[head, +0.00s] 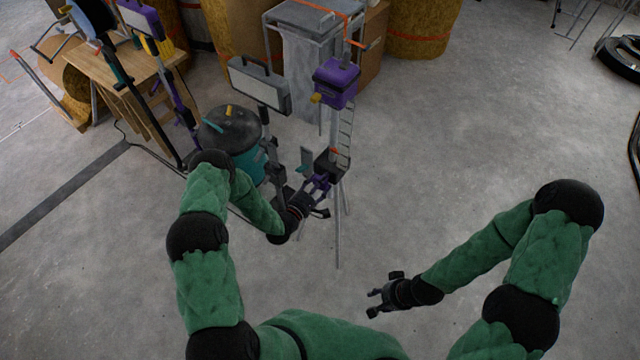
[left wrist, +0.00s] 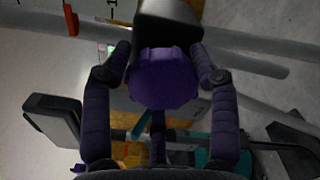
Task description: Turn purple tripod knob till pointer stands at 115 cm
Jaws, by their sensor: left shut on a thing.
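The purple knob (left wrist: 165,78) fills the middle of the left wrist view, between the two fingers of my left gripper (left wrist: 164,72). The fingers press on its sides. In the head view my left gripper (head: 317,190) is at the crank housing (head: 328,164) of the tripod, and the knob is mostly hidden there. The tripod carries a purple laser box (head: 336,82) on top, with a ladder-like scale (head: 345,138) below it. The pointer and its reading are too small to tell. My right gripper (head: 376,299) is open and empty above bare floor, away from the tripod.
A teal and black vacuum drum (head: 232,135) and a work lamp (head: 259,84) stand just left of the tripod. A wooden workbench (head: 120,75) is further left. A grey metal stand (head: 305,45) is behind.

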